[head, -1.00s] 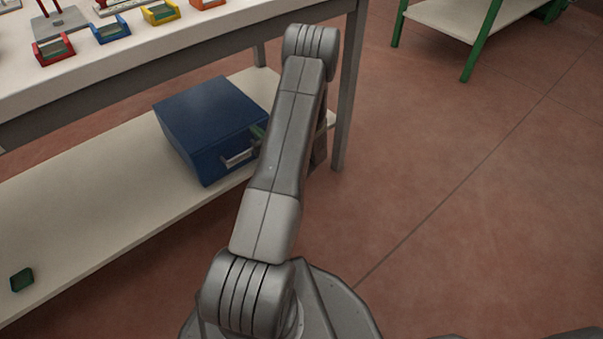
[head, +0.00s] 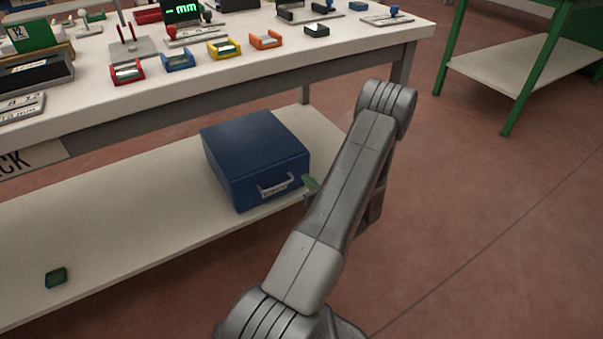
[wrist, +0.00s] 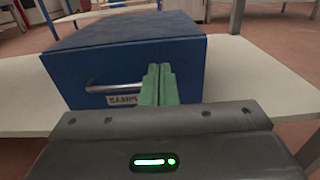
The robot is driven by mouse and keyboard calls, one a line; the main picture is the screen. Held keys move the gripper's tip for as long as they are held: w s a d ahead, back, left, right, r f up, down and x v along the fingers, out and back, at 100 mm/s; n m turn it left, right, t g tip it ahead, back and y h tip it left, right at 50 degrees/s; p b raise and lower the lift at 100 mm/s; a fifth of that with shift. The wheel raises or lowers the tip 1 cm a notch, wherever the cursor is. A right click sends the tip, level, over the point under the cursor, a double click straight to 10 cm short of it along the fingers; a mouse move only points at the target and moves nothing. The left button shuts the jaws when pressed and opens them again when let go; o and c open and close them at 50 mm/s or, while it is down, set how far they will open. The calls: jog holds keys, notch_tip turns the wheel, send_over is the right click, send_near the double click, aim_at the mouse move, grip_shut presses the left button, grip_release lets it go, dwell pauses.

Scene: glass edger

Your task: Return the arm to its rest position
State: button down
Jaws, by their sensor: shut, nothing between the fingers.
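My arm rises from the bottom of the head view and bends at an elbow in front of the table's right end. My gripper (wrist: 159,84) shows in the wrist view as two green fingers, shut together with nothing between them. In the head view only a green bit of the gripper (head: 311,184) shows beside my forearm; the rest is hidden. The fingers point at the front of a blue box (head: 254,158) with a metal handle and a label. The box also shows in the wrist view (wrist: 130,50). I cannot tell whether the fingertips touch it.
The blue box sits on the lower shelf (head: 130,220) of a white-topped table (head: 300,62). A small green piece (head: 56,277) lies on that shelf. Coloured holders, such as a red one (head: 127,72), stand on the tabletop. A green-legged table (head: 520,75) stands at right; open floor lies between.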

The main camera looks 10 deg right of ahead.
aim_at(290, 161)
jog(key=p+v, duration=0.1)
jog(key=v, duration=0.4)
jog(key=shift+s+d, duration=0.15)
jog(key=shift+s, duration=0.15)
jog(key=shift+w, duration=0.1)
jog(key=b+x, duration=0.2)
jog(key=x, duration=1.1)
jog(key=shift+w, duration=0.15)
jog(key=shift+w+a, duration=0.2)
jog(key=shift+a, duration=0.05)
jog(key=shift+s+a, duration=0.1)
